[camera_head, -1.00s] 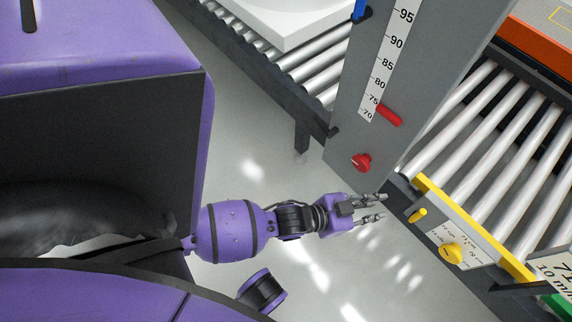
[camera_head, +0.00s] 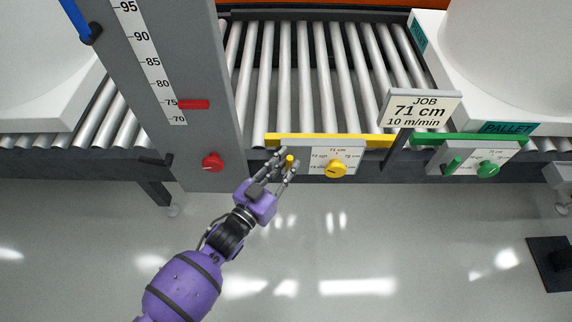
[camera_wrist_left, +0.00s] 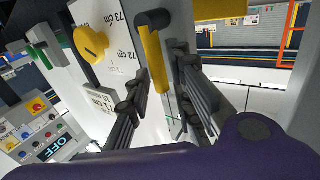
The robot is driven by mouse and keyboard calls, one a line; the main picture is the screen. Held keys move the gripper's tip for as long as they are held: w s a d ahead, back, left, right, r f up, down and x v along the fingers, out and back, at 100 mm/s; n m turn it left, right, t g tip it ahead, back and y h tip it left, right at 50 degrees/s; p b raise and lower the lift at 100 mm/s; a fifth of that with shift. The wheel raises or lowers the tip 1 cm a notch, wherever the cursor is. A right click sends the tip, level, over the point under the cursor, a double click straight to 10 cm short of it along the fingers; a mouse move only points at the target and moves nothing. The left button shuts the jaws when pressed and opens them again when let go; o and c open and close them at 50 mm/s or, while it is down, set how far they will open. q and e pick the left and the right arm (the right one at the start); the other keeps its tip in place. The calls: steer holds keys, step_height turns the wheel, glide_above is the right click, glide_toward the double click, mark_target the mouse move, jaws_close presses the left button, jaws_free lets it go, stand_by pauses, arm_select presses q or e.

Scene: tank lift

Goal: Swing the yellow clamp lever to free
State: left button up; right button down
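The yellow clamp lever (camera_head: 290,160) is a short peg on the white panel below the yellow rail, left of a round yellow knob (camera_head: 336,169). In the left wrist view the lever (camera_wrist_left: 155,62) hangs from a dark pivot, roughly upright with a slight tilt. My left gripper (camera_head: 283,163) is at the lever. In the left wrist view its fingers (camera_wrist_left: 163,78) are spread on either side of the lever, very near it; I cannot tell whether they touch it. My right gripper is not in view.
A grey column (camera_head: 190,60) with a height scale, a red pointer (camera_head: 193,104) and a red knob (camera_head: 212,162) stands left of the panel. A green knob (camera_head: 488,170) and green lever (camera_head: 452,165) are to the right. Rollers (camera_head: 310,80) lie behind. The floor in front is clear.

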arm_select(q)
steer(key=shift+w+d, duration=0.1)
steer(key=shift+d, duration=0.05)
steer(key=shift+c, duration=0.5)
jaws_close()
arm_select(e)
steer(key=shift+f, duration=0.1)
